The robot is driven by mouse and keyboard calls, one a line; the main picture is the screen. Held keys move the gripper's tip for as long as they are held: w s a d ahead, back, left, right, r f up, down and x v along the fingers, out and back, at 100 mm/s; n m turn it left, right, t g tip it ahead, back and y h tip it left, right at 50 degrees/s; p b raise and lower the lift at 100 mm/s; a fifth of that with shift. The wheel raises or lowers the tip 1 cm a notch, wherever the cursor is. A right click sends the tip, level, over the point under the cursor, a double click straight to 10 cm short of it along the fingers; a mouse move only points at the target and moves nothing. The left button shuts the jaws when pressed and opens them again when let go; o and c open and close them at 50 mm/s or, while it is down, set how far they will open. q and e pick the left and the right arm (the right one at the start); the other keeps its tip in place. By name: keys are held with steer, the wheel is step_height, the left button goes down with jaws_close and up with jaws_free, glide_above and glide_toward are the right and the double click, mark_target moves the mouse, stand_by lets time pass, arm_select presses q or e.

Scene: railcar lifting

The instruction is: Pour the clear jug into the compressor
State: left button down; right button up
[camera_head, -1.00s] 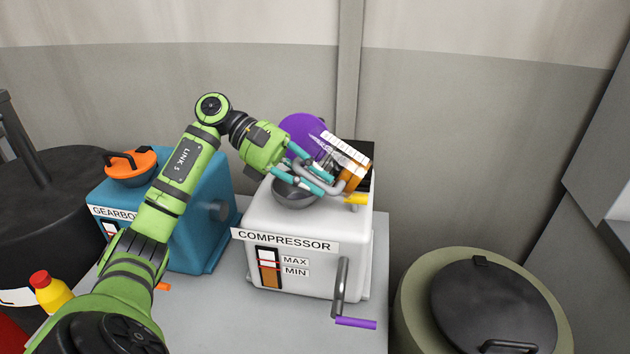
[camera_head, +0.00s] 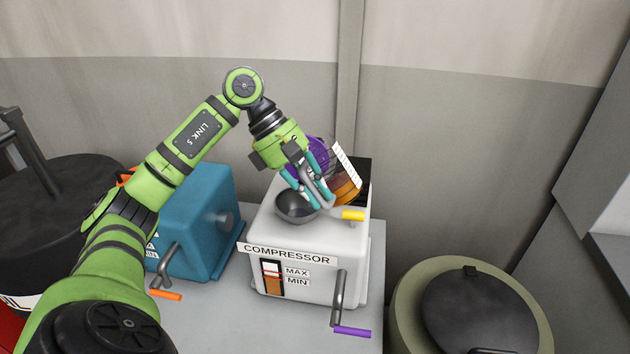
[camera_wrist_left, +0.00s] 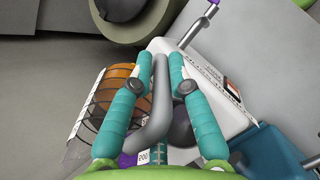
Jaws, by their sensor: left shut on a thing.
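The clear jug (camera_head: 345,187) has amber liquid in it, a white marked strip and a grey handle. It is tilted above the top of the white compressor (camera_head: 310,225), right of the dark bowl-shaped opening (camera_head: 293,208). My left gripper (camera_head: 312,203) is shut on the jug's handle; its teal fingers lie on both sides of the handle in the left wrist view (camera_wrist_left: 158,95). The jug body (camera_wrist_left: 112,98) and the dark opening (camera_wrist_left: 182,125) also show there. No stream of liquid is visible. A purple disc (camera_head: 308,158) shows behind my gripper. My right gripper is out of view.
The blue gearbox (camera_head: 200,225) stands left of the compressor. A crank with a purple grip (camera_head: 352,332) sticks out in front of the compressor. A round olive container with a black lid (camera_head: 480,315) stands at right. The wall is close behind.

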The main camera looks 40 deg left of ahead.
arm_select(q)
step_height(320, 180, up, 4)
steer(key=y+p, duration=0.3)
steer(key=p, duration=0.3)
steer(key=g+y+p, duration=0.1)
steer(key=y+p, duration=0.2)
steer(key=p, duration=0.3)
steer(key=shift+r+g, duration=0.15)
steer(key=shift+g, duration=0.15)
steer(key=shift+y+p, duration=0.3)
steer(key=shift+y, duration=0.3)
steer(key=shift+f, duration=0.2)
